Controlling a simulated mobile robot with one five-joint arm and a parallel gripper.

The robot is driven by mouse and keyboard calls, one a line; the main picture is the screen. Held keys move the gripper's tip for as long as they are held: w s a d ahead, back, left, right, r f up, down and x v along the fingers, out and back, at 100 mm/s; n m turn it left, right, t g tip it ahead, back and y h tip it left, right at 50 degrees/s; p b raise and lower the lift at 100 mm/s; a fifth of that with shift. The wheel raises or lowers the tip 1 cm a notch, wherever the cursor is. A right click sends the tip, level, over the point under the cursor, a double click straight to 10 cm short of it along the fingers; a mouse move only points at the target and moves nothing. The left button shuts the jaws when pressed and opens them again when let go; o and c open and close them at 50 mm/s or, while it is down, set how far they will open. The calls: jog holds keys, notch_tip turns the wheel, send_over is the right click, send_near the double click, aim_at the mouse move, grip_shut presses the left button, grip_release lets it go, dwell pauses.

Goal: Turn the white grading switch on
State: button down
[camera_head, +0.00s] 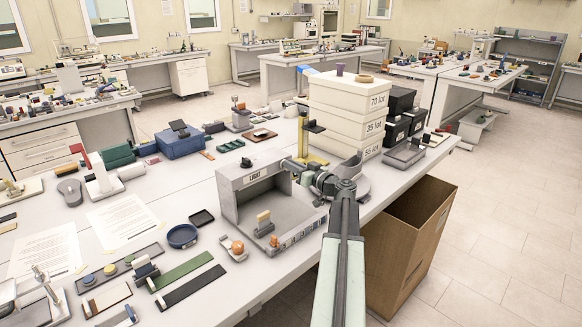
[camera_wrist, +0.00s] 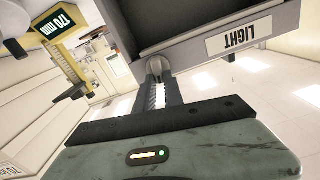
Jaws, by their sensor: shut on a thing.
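A grey, open-fronted box labelled LIGHT (camera_head: 228,189) stands on the near bench. Its edge and upside-down label show in the wrist view (camera_wrist: 283,26). My gripper (camera_head: 294,167) is at the box's right upper edge. In the wrist view my gripper's narrow jaws (camera_wrist: 155,78) are closed together around a small rounded pale-grey knob (camera_wrist: 153,64) at the box's edge, which looks like the grading switch. The jaws hide most of it, so its on or off position cannot be told. The box's inside looks dark in the wrist view.
A yellow height gauge (camera_head: 303,135) stands just behind my gripper, marked 170 mm in the wrist view (camera_wrist: 62,22). Stacked white boxes (camera_head: 345,122) are behind it. An orange knob piece (camera_head: 237,247) lies before the light box. A cardboard box (camera_head: 405,240) is beside the bench.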

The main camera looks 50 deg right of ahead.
jog(key=shift+d+f+m+b, duration=0.2)
jog(key=shift+m, duration=2.5)
jog(key=shift+d+f+m+b, duration=0.2)
jog(key=shift+m+b, duration=0.05)
jog(key=shift+m, duration=2.45)
jog(key=shift+d+f+m+b, duration=0.2)
jog(key=shift+m, duration=2.5)
jog(key=c, duration=1.4)
grip_release()
jog(key=shift+c, duration=0.2)
jog(key=s, duration=0.7)
jog(key=shift+s+a, duration=0.3)
jog(key=shift+s, duration=0.1)
